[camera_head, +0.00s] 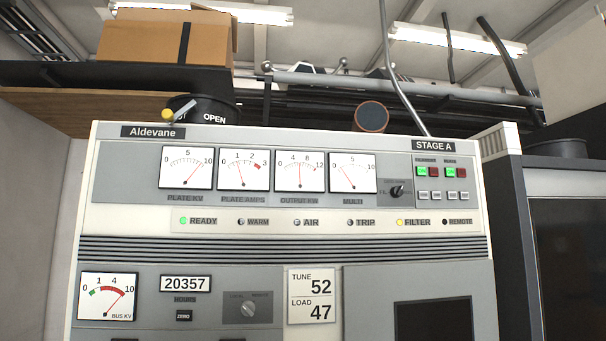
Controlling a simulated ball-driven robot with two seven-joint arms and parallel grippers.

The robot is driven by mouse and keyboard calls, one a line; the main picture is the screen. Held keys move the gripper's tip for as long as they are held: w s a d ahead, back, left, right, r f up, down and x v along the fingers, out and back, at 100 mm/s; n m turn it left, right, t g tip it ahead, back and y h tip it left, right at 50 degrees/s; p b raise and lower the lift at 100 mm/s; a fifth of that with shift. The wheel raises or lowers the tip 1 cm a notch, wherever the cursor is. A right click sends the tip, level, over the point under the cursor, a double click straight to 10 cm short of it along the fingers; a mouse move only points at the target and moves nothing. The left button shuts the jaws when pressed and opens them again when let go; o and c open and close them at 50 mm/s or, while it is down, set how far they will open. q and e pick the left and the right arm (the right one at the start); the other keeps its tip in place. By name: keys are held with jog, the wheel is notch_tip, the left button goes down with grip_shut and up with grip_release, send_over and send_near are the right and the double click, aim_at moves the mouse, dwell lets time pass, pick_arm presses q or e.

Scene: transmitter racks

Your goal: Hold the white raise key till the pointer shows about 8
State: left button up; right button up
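The cabinet (300,253) marked "Aldevane" and "STAGE A" fills the view. Across its top are the plate kV meter (187,168), plate amps meter (243,170), output kW meter (299,171) and multi meter (351,172). The plate kV pointer leans right, towards the upper part of its 0–10 scale. The output kW pointer stands near the middle, by the 8. The plate amps and multi pointers lean left. Small whitish keys (436,196) sit in a row at the upper right; their labels are too small to read, so I cannot tell which is raise. Neither gripper shows.
Lit green buttons (422,171) and dark red buttons (434,172) sit above the keys, with a black rotary knob (397,191) to their left. A bus kV meter (108,298) is lower left. A cardboard box (165,37) stands above. A dark cabinet (565,250) adjoins right.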

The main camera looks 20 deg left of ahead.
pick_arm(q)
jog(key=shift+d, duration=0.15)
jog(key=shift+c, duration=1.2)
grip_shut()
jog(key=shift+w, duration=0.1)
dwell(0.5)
